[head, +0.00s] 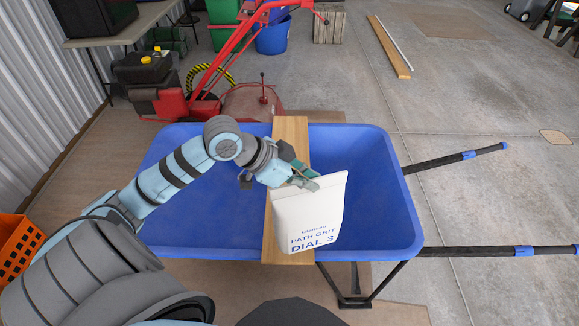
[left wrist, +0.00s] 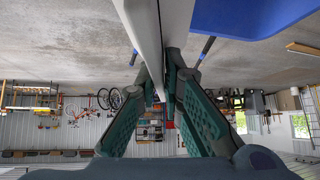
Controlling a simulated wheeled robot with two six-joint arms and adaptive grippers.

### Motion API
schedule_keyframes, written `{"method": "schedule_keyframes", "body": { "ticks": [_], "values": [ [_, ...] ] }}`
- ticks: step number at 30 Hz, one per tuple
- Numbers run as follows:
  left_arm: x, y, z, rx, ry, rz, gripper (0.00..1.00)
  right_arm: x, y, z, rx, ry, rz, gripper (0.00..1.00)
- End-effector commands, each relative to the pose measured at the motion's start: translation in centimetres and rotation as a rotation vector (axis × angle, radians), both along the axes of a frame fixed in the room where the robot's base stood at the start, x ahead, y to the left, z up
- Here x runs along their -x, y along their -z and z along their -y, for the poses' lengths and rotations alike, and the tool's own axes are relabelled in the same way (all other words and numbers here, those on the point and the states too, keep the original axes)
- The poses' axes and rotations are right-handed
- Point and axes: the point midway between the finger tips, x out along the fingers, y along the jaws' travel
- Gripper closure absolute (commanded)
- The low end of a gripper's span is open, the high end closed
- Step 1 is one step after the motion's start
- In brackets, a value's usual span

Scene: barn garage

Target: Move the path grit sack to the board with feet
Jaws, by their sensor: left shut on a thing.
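The white path grit sack (head: 318,215), with blue lettering, is upright and slightly tilted over the blue wheelbarrow. My left gripper (head: 304,180) is shut on its top edge. In the left wrist view the sack (left wrist: 150,30) runs up from between the fingers (left wrist: 162,85). The wooden board (head: 290,130) lies across the wheelbarrow's tray from rim to rim. The sack hides part of its near half. I cannot tell whether the sack's bottom touches the board. Feet on the board do not show. My right gripper is not in view.
The blue wheelbarrow (head: 375,190) has black handles (head: 440,162) with blue grips pointing right. A red tiller (head: 205,95) stands behind it. An orange crate (head: 16,245) is at the left edge. A long plank (head: 390,48) lies on the floor. The floor at right is mostly clear.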

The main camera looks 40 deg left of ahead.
Motion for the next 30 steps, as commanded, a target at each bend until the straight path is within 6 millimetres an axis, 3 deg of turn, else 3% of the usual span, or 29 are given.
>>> {"method": "schedule_keyframes", "body": {
  "ticks": [3,9,18,23,30],
  "values": [
    [-2.6,-2.7,-2.8,-0.007,-0.107,0.013,1.0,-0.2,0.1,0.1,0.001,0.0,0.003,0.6],
    [-5.7,-7.4,-7.2,-0.015,-0.289,0.016,1.0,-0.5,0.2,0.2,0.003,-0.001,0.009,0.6],
    [-7.2,-11.7,-11.0,-0.025,-0.453,0.011,1.0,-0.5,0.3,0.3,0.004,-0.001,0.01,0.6],
    [-7.3,-10.5,-11.5,-0.029,-0.472,0.006,1.0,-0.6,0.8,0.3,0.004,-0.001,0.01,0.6],
    [-7.2,-3.1,-11.4,-0.028,-0.471,0.003,1.0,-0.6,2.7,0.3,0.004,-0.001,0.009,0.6]
  ]
}}
